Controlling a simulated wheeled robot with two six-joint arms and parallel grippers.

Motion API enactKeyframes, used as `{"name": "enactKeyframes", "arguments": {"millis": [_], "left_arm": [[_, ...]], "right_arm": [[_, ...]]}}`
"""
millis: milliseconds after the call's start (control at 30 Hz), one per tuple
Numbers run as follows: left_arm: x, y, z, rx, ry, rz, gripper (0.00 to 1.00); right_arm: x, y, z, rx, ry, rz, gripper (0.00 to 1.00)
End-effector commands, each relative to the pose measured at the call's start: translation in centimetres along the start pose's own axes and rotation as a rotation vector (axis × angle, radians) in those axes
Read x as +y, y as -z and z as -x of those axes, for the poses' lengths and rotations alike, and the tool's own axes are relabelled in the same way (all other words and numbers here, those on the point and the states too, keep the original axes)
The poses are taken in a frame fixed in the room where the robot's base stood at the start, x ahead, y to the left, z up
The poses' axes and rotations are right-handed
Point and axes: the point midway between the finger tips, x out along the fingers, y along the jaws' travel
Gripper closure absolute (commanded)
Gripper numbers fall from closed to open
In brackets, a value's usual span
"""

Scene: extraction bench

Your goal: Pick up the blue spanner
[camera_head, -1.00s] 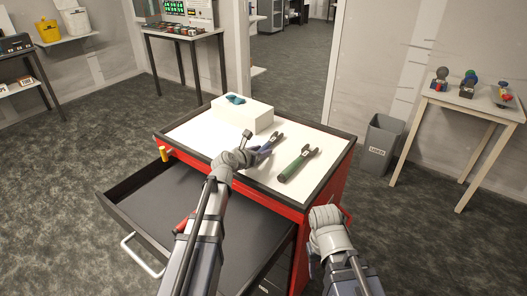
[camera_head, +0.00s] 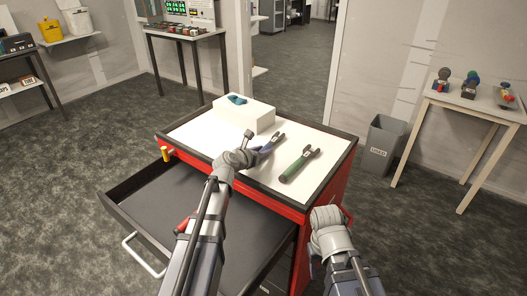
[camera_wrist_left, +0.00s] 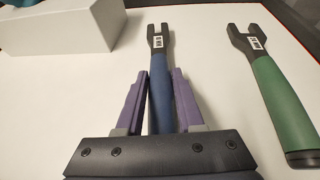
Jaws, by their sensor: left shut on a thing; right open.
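The blue spanner (camera_head: 271,144) lies on the white top of the red tool cabinet, its dark open-ended head pointing away from me. It also shows in the left wrist view (camera_wrist_left: 160,90), with its blue handle between the two purple fingers. My left gripper (camera_wrist_left: 160,92) is shut on that handle; in the head view its wrist hides the handle's near part. I cannot tell whether the spanner is clear of the surface. A green spanner (camera_head: 300,164) lies to the right, apart from the gripper. My right gripper (camera_head: 332,212) is in front of the cabinet's right side, its fingers mostly hidden.
A white block (camera_head: 244,116) with a teal object (camera_head: 236,99) on it stands at the back of the cabinet top (camera_head: 190,132). An open drawer (camera_head: 150,215) juts out at front left. A grey bin (camera_head: 382,145) stands to the right.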

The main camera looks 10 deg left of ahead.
Motion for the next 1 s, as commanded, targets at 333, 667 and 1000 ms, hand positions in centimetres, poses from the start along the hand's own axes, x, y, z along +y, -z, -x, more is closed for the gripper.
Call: {"name": "enactKeyframes", "arguments": {"millis": [333, 667, 1000], "left_arm": [[0.0, -3.3, 1.4, -0.001, 0.000, 0.001, 1.00], [0.0, -8.1, 3.3, -0.001, 0.000, 0.001, 1.00], [0.0, -9.2, 3.8, -0.001, 0.000, 0.001, 1.00]], "right_arm": [[0.3, -0.2, 3.6, 0.000, 0.000, 0.000, 0.50], [0.8, -0.5, 8.7, 0.000, 0.000, 0.000, 0.50], [0.9, -0.6, 9.9, 0.000, 0.000, 0.000, 0.50]]}}
